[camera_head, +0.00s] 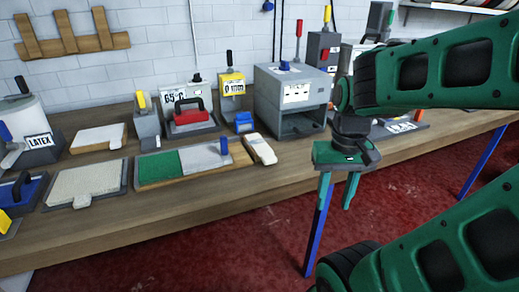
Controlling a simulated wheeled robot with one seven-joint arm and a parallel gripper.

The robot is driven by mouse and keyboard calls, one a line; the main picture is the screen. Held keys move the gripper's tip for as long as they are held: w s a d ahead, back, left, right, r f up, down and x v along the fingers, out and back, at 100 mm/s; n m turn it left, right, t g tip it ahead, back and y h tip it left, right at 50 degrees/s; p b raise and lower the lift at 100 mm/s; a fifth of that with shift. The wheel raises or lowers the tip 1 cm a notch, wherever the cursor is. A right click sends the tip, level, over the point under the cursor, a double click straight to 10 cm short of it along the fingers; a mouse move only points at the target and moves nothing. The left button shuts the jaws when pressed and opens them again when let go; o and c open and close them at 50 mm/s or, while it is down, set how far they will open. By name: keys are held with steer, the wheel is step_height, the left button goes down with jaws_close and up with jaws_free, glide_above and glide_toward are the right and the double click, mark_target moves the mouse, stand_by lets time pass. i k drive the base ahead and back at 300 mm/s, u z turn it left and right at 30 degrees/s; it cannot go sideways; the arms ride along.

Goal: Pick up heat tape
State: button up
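My gripper (334,207) hangs at the right, pointing down over the red floor in front of the bench's front edge. Its two green fingers are apart with nothing between them. No item is clearly labelled as heat tape. A small cream, flat strip-like piece (260,149) lies near the bench's front edge, left of my gripper and apart from it. It may be the heat tape, but I cannot tell for sure.
Blue table legs (487,160) stand below. The bench's front strip is mostly clear.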

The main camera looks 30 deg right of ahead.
mark_target(260, 144)
steer(key=z, duration=2.25)
steer(key=k, duration=1.65)
steer(key=u, duration=0.35)
steer(key=i, duration=1.05)
steer(key=z, duration=0.05)
